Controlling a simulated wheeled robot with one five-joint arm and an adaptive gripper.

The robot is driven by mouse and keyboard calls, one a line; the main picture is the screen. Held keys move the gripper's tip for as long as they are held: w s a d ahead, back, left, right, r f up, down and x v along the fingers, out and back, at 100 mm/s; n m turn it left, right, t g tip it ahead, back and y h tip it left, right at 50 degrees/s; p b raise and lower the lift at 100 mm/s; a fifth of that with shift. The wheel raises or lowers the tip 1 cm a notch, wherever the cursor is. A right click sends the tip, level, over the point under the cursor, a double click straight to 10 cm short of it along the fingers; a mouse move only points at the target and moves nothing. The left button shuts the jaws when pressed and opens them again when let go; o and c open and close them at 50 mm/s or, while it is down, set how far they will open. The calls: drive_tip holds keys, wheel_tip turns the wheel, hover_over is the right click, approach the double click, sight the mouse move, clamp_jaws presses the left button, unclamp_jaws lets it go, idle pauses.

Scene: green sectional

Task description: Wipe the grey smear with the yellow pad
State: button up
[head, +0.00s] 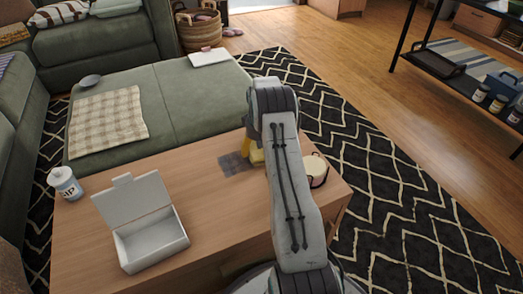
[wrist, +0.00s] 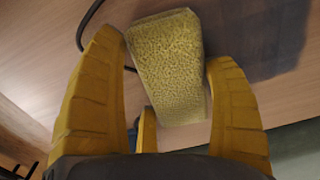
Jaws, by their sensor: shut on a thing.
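The yellow pad (head: 257,157) is at the right edge of the grey smear (head: 235,164) on the wooden table (head: 217,209). My gripper (wrist: 165,52) is shut on the yellow pad (wrist: 168,75), which sits between its yellow fingers in the wrist view. The smear shows there as a dark patch (wrist: 268,38) to the right of the pad. In the head view my arm hides most of the gripper and part of the pad. I cannot tell whether the pad touches the tabletop.
An open white box (head: 150,238) and a white bottle (head: 65,184) stand on the table's left. A cream mug (head: 314,170) with a dark holder stands right of my arm. A green ottoman (head: 185,104) adjoins the table's far side.

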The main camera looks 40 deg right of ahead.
sight(250, 148)
drive_tip(key=shift+w+a+p, duration=0.1)
drive_tip(key=shift+w+a, duration=0.3)
drive_tip(key=shift+a, duration=1.8)
drive_tip(key=shift+w+a+p, duration=0.1)
drive_tip(key=shift+w+a, duration=0.35)
drive_tip(key=shift+a, duration=1.75)
drive_tip(key=shift+w+a+p, duration=0.1)
drive_tip(key=shift+w+a, duration=0.3)
drive_tip(key=shift+a, duration=1.9)
drive_tip(key=shift+w, duration=0.85)
drive_tip(key=shift+s+d+f, duration=0.1)
drive_tip(key=shift+s+d, duration=0.1)
drive_tip(key=shift+d, duration=0.85)
drive_tip(key=shift+s+d+f, duration=0.1)
drive_tip(key=shift+s+d, duration=0.05)
drive_tip(key=shift+d, duration=0.9)
